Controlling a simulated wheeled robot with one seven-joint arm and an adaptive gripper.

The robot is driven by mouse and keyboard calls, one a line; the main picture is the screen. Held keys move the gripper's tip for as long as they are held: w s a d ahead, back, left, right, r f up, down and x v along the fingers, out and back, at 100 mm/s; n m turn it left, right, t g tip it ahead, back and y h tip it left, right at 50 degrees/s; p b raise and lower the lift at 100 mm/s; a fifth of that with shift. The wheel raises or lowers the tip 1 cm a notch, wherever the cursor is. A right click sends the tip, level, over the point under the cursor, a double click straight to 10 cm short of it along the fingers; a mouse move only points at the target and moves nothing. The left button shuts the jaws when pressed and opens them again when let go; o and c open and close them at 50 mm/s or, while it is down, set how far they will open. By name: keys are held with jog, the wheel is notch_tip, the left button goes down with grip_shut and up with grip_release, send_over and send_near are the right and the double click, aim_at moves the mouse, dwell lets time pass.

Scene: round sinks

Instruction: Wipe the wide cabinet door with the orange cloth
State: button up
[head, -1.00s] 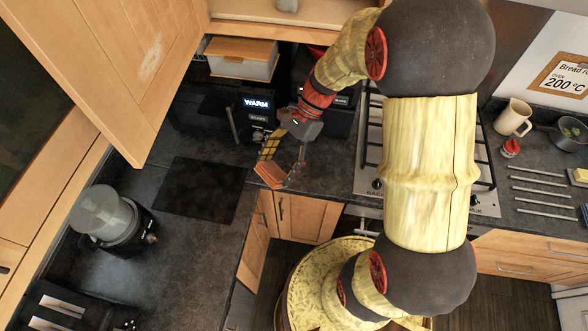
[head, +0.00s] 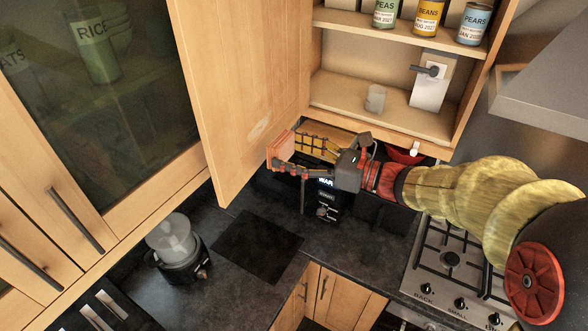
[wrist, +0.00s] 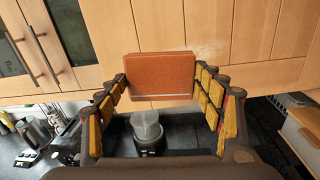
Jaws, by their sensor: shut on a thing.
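The orange cloth (head: 281,147) is a flat folded pad, and my gripper (head: 290,154) is shut on it. In the wrist view the cloth (wrist: 160,75) is held between the two yellow-padded fingers, facing the cabinet front. The wide cabinet door (head: 235,75) is pale wood and stands swung open. The cloth is at the door's lower part, near its bottom edge; I cannot tell whether it touches. A pale smear (head: 262,125) marks the door just above the cloth; in the wrist view the smear (wrist: 208,50) is right of it.
The open cabinet (head: 375,90) holds several cans, a glass and a white box. A black coffee machine (head: 322,200) stands below my gripper. A grey-lidded cooker (head: 175,245) sits on the dark counter (head: 320,245). A glass-front cabinet (head: 95,100) is left, the hob (head: 450,260) right.

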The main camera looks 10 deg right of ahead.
aim_at(274, 111)
jog(key=shift+a+r, duration=0.1)
jog(key=shift+a, duration=0.65)
jog(key=x, duration=0.2)
jog(key=shift+w+a, duration=0.2)
jog(key=shift+w, duration=0.2)
jog(key=shift+b+x, duration=0.3)
jog(key=shift+x, duration=0.65)
jog(key=shift+b+x, duration=0.3)
jog(key=shift+x, duration=1.95)
jog(key=shift+w+d, duration=0.45)
jog(key=shift+w, duration=0.35)
jog(key=shift+w+d, duration=0.45)
jog(key=shift+w, duration=0.4)
jog(key=shift+w+d+r, duration=0.1)
jog(key=shift+w+d, duration=0.5)
jog(key=shift+w, duration=0.25)
jog(key=shift+w+d+r, duration=0.1)
jog(key=shift+w+d, duration=0.5)
jog(key=shift+w, duration=0.3)
jog(key=shift+w+d+p, duration=0.4)
jog(key=shift+w+d, duration=0.55)
jog(key=shift+w, duration=0.35)
jog(key=shift+w+d+p, duration=0.35)
jog(key=shift+w+d, duration=0.65)
jog(key=shift+w, duration=0.3)
jog(key=shift+f, duration=0.1)
